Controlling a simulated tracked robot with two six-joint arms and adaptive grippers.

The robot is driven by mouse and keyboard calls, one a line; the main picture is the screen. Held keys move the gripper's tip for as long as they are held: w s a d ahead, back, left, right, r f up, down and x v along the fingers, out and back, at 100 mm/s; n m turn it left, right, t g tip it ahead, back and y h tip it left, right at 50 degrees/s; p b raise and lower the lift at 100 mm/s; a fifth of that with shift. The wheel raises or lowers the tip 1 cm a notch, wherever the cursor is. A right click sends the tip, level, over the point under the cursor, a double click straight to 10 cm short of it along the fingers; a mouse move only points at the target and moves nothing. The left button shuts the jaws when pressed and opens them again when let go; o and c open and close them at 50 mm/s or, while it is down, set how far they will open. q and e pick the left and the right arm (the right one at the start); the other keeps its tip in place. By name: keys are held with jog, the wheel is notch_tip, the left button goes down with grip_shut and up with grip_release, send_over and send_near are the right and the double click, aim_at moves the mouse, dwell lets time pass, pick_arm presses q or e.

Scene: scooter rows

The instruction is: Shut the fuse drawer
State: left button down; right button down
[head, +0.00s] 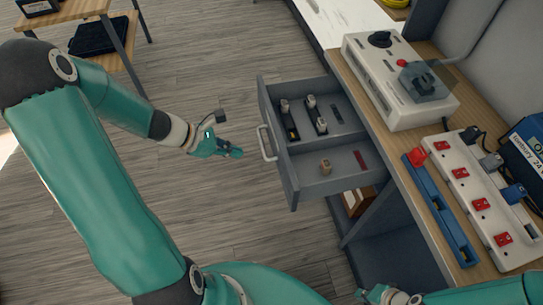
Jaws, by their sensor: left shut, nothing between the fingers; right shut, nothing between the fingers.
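The fuse drawer (318,185) is grey and stands pulled out from the wooden-topped bench. Its pale bar handle (265,143) is on the front panel, which faces left. Dividers split its inside, with dark fuse-like pieces with pale ends at the back, and a small tan block and a dark red strip at the front. My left gripper (237,153) is shut and empty over the floor, just left of the handle and apart from it in the picture. My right gripper (366,295) is shut and empty at the bottom edge, below the drawer, partly cut off.
A light control box (385,75) with knobs stands on the bench top (455,240). A blue rail (440,210), a white strip with red switches (485,195) and a blue battery box (528,150) lie nearer. Open wood floor lies left of the drawer.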

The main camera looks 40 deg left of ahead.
aim_at(278, 160)
pick_arm(q)
jog(key=shift+w+d+f+b, duration=0.3)
jog(key=shift+w+d+f, duration=0.7)
jog(key=shift+w, duration=0.25)
jog(key=shift+w+d+f+b, duration=0.3)
jog(key=shift+w+d+f, duration=0.65)
jog(key=shift+w+d, duration=0.25)
jog(key=shift+w+d+f+b, duration=0.3)
jog(key=shift+w+d+f, duration=0.7)
jog(key=shift+w, duration=0.25)
